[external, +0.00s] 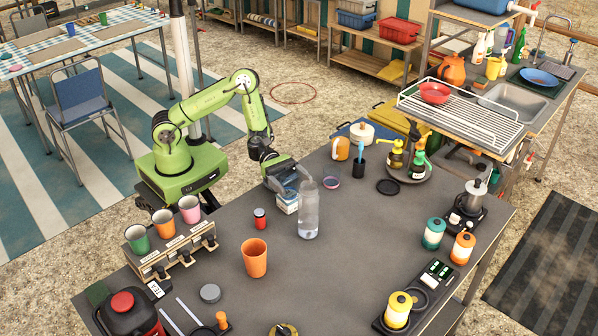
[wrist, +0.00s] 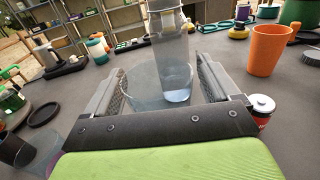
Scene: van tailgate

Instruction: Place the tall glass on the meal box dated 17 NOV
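My gripper (external: 288,186) is low over the work table, at the left of the clear bottle. In the wrist view my gripper (wrist: 160,78) has a clear, round-rimmed glass (wrist: 143,92), which I take as the tall glass, between its fingers. The pads meet its sides, so it looks shut on it. A small white and blue box (external: 286,205) shows just below my gripper in the external view; it may be a meal box, but its date is not readable. Whether the glass touches the box is hidden.
A clear water bottle (external: 309,212) stands close beyond my fingers. A red jar with a pale lid (external: 260,219) and an orange cup (external: 255,258) are nearby. A dark disc (external: 389,187) and a purple-rimmed clear container (external: 331,182) lie behind. The table's right middle is free.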

